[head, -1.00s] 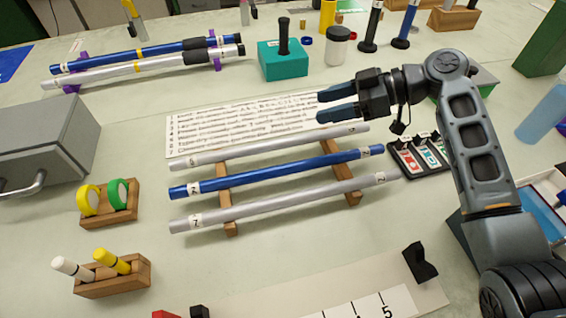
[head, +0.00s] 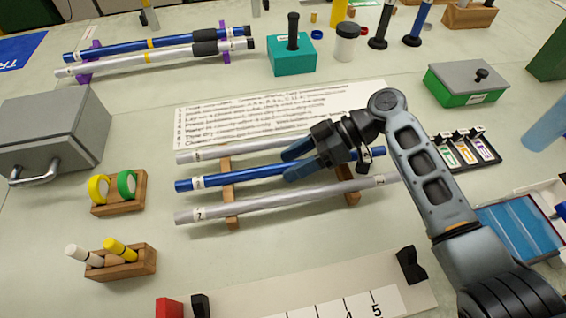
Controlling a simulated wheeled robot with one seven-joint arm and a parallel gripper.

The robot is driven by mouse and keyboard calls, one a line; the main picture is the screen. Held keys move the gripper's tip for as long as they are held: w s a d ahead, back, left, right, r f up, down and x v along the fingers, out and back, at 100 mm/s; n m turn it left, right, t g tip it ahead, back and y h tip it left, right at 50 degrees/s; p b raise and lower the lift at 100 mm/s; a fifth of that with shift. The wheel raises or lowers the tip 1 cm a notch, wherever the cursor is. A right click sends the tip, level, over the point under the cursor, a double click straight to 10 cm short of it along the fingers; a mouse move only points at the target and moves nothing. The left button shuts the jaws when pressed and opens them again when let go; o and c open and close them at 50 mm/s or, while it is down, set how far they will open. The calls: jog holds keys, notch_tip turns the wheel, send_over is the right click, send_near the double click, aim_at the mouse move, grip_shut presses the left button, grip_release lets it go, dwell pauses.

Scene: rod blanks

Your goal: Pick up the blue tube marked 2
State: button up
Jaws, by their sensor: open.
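A blue tube (head: 232,181) lies on a wooden rack (head: 229,215) between two silver tubes, the rear one (head: 242,152) and the front one (head: 262,206). White labels are near its ends, but their marks are too small to read surely. My gripper (head: 288,163) is open, with its blue fingers pointing left over the blue tube's right half. The fingers and wrist hide part of the blue tube and of the rear silver tube. I cannot tell whether the fingers touch the blue tube.
A handwritten sheet (head: 230,117) lies behind the rack. Another blue tube (head: 125,51) and a silver one rest on purple holders at the back left. A grey box (head: 50,130) and tape rolls stand left. A black tray (head: 480,160) is right. A numbered strip (head: 360,305) lies in front.

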jog(key=shift+a+f, duration=0.1)
jog(key=shift+a, duration=0.05)
jog(key=c, duration=1.1)
